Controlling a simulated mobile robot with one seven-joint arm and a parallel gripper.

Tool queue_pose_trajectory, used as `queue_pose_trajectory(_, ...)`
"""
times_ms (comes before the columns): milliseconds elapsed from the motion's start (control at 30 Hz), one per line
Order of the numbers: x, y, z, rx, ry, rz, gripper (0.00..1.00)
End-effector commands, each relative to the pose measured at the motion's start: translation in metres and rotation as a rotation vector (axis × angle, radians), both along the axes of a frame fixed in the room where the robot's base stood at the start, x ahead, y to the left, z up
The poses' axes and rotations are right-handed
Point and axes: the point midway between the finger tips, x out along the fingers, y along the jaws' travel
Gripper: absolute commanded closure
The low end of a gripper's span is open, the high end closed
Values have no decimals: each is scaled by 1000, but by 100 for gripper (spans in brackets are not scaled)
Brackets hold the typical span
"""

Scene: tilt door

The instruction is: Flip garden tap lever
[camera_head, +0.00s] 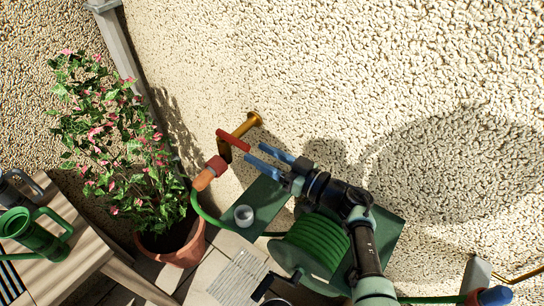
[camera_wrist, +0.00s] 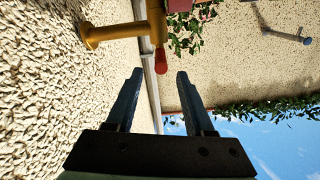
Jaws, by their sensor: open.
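The garden tap (camera_head: 240,128) is a brass-yellow fitting that sticks out of the pebbled wall. Its red lever (camera_head: 233,140) lies just left of my gripper (camera_head: 262,156) in the head view. An orange and red hose connector (camera_head: 210,173) hangs below the tap. In the wrist view the tap body (camera_wrist: 120,32) is at the top, and the red lever (camera_wrist: 160,60) points down towards the gap between my fingers. My gripper (camera_wrist: 157,75) is open and empty, with its two blue fingers apart. The lever appears a little beyond the fingertips; contact cannot be told.
A potted flowering plant (camera_head: 120,150) stands left of the tap. A wooden table (camera_head: 75,245) holds a green watering can (camera_head: 35,235). The wall (camera_head: 330,70) is close behind the tap.

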Motion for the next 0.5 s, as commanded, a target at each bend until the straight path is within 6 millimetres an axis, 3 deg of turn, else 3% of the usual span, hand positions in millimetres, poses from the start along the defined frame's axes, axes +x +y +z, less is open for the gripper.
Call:
queue_pose_trajectory(200,-12,-20,0,1,1,0,47)
queue_pose_trajectory(500,-15,-23,-1,0,1,1,47)
